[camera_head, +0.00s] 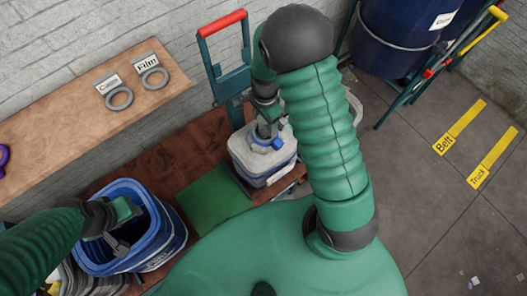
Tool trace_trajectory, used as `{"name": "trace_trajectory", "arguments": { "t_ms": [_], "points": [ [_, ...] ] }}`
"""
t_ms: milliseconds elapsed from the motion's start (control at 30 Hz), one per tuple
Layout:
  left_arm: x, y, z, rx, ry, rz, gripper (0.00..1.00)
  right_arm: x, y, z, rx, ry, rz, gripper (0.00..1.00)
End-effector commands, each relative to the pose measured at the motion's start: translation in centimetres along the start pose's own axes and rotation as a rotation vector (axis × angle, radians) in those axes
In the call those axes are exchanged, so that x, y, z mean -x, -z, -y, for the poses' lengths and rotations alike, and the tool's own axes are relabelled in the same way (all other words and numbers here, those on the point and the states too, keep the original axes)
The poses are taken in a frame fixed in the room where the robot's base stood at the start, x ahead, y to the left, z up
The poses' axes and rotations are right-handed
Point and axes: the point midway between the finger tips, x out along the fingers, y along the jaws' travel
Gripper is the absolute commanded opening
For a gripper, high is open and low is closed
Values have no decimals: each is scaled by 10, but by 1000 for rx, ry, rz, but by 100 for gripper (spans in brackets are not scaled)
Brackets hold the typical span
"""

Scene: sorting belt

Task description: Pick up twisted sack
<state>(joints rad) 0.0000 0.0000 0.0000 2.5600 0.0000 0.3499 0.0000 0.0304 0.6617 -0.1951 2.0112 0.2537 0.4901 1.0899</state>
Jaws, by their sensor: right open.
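I cannot pick out a twisted sack for certain. A boxy white-and-blue container (248,160) with a blue top stands at the centre. My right gripper (268,130) is open, pointing down at the container's top; I cannot tell whether the fingers touch it. My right arm hides part of the space to the right of it. My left gripper (118,243) is over the opening of a blue bin (170,245) at the lower left. Its fingers are too unclear to tell open from shut, and the bin's contents are mostly hidden.
A wooden shelf (60,120) along the wall holds two grey rings with tags, "Film" (152,77) and "Canvas" (119,98). A red-handled cart (222,24) stands behind the container. A green panel (212,203) lies near it. Blue drums (385,45) are at upper right. Floor on the right is mostly clear.

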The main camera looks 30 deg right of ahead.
Motion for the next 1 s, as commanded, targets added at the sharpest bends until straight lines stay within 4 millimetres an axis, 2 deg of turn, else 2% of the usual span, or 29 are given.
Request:
{"name": "trace_trajectory", "arguments": {
  "t_ms": [67, 500, 1000],
  "points": [
    [0, 0, 0, 0, 0, 0, 41, 0, 0, 0, -1, 0, 0, 57],
    [0, 0, 0, 0, 0, 0, 41, 0, 1, 0, -1, -1, -1, 0],
    [0, 0, 0, 0, 0, 0, 41, 1, 2, 1, -2, 2, -2, 0]
  ]
}}
